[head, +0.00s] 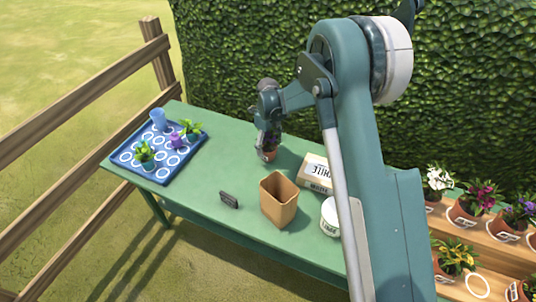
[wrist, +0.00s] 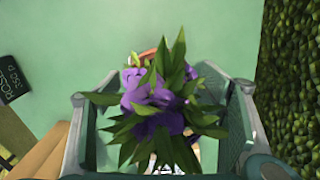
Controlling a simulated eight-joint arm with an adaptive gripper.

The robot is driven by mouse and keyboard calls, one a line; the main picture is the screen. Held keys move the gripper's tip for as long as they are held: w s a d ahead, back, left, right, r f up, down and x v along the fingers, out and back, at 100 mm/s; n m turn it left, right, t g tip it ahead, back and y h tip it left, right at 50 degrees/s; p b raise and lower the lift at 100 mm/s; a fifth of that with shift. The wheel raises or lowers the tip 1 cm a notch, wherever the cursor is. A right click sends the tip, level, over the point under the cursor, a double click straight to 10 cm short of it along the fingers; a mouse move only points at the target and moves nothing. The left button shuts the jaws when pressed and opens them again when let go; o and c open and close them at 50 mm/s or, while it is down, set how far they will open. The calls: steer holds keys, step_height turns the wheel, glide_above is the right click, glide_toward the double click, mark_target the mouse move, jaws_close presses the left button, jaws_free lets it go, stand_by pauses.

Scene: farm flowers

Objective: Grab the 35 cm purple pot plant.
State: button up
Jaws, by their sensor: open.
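A potted plant with purple flowers (wrist: 155,108) and long green leaves is between the two fingers of my gripper (wrist: 163,100) in the wrist view. In the head view its terracotta pot (head: 269,154) stands on the green table, with my gripper (head: 270,122) right over it. The fingers are open, one on each side of the plant, with a gap visible at the lower leaves. Most of the pot is hidden by leaves in the wrist view; the gripper hides much of the foliage in the head view.
A blue tray (head: 190,153) with small plants and a blue cup (head: 158,119) is at the table's left. A tan bin (head: 279,203), a box (head: 316,172), a white tub (head: 330,217) and a dark sign (head: 229,200) stand nearby. A hedge (head: 230,60) rises close behind. Potted flowers fill right shelves.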

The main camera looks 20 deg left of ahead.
steer(key=shift+f, duration=1)
steer(key=c, duration=1.2)
